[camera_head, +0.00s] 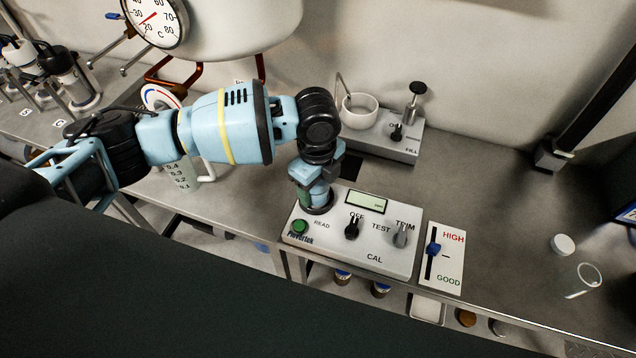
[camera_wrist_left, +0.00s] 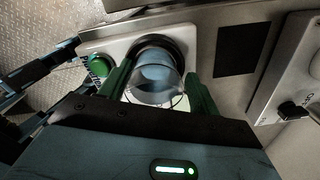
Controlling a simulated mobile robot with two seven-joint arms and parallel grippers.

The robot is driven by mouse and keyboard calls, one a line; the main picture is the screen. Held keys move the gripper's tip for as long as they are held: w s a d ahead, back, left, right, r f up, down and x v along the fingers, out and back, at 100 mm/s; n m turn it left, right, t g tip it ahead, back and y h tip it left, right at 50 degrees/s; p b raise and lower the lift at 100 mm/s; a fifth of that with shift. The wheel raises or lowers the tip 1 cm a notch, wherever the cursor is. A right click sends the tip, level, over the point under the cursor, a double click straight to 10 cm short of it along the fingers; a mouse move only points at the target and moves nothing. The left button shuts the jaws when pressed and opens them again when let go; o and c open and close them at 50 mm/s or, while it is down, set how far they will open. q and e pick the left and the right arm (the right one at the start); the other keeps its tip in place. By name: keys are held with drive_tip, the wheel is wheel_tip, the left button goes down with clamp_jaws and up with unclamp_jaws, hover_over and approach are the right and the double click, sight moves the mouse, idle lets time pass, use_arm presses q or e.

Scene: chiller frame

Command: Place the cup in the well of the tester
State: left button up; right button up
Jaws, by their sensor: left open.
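The tester (camera_head: 375,262) is a pale box with a small display, knobs and a green button. Its round, dark-rimmed well (camera_head: 318,209) is at its left end, under my left gripper (camera_head: 311,190). In the left wrist view a clear cup (camera_wrist_left: 153,88) stands at the dark well ring (camera_wrist_left: 172,42), with its lower part apparently inside it. The green fingers of my left gripper (camera_wrist_left: 158,86) are open, one on each side of the cup. In the head view the gripper mostly hides the cup. My right gripper is not in view.
A HIGH/GOOD slider panel (camera_head: 443,258) stands right of the tester. A filling unit (camera_head: 375,137) with a white bowl (camera_head: 360,110) is behind it. A white lid (camera_head: 563,245) and a clear glass vessel (camera_head: 585,281) lie at the right. The bench between is clear.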

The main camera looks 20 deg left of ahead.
use_arm(q)
drive_tip(key=shift+s+a+f, duration=0.1)
drive_tip(key=shift+s+f, duration=0.45)
drive_tip(key=shift+f, duration=0.3)
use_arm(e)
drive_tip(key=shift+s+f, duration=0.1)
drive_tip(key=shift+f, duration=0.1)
use_arm(q)
wheel_tip(320, 180, up, 14)
drive_tip(key=p, duration=0.1)
drive_tip(key=shift+w, duration=0.25)
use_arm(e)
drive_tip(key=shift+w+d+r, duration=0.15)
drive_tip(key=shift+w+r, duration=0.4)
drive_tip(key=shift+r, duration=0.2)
use_arm(q)
drive_tip(key=shift+c, duration=0.4)
